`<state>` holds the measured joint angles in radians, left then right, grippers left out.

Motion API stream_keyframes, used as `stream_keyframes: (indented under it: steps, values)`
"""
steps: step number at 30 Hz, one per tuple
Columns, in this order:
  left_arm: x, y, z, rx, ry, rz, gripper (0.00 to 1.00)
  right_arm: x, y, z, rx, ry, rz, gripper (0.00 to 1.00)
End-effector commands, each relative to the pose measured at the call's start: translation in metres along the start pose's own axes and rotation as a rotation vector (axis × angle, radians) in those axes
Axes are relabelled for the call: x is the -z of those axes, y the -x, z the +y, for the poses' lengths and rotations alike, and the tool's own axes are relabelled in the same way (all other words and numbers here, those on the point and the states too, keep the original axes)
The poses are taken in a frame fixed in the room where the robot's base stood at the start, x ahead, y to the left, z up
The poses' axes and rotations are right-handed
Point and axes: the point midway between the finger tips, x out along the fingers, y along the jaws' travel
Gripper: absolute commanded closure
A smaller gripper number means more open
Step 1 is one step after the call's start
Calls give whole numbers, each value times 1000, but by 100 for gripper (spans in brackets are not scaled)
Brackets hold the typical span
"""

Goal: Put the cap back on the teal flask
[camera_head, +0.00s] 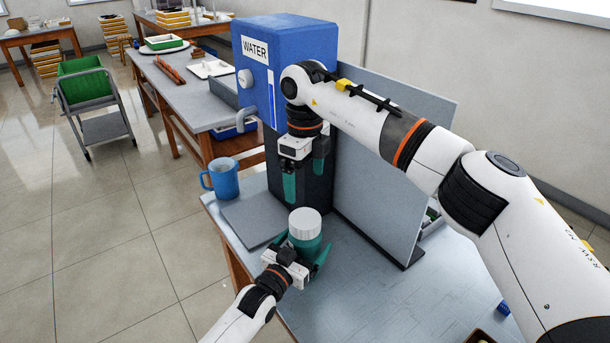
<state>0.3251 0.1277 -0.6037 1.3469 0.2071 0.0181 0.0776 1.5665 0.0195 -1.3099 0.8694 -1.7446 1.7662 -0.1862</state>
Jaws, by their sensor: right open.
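The teal flask (305,244) is upright above the near part of the grey table (345,290). The white ribbed cap (305,222) sits on top of it. My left gripper (302,252) comes from below with its teal fingers around the flask's body, seemingly shut on it. The flask's base is hidden, so I cannot tell whether it touches the table. My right gripper (304,182) is open and empty, pointing down above and slightly behind the cap, apart from it.
A blue water dispenser (285,50) stands behind my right gripper, with a grey upright panel (375,170) to its right. A blue mug (222,180) is at the table's left edge. A small blue object (503,308) lies at the lower right.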

Motion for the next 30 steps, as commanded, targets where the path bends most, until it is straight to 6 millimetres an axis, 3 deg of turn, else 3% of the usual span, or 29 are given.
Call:
stream_keyframes:
  steps: [8, 21, 30]
  values:
    - [1, 17, 0, 0, 0, 1, 8, 0, -1, 0, 0, 0, 0, 9]
    - [2, 104, 0, 0, -1, 3, 8, 0, -7, 0, 0, 0, 0, 9]
    - [0, 120, 0, 0, 0, 0, 8, 0, -8, 0, 0, 0, 0, 9]
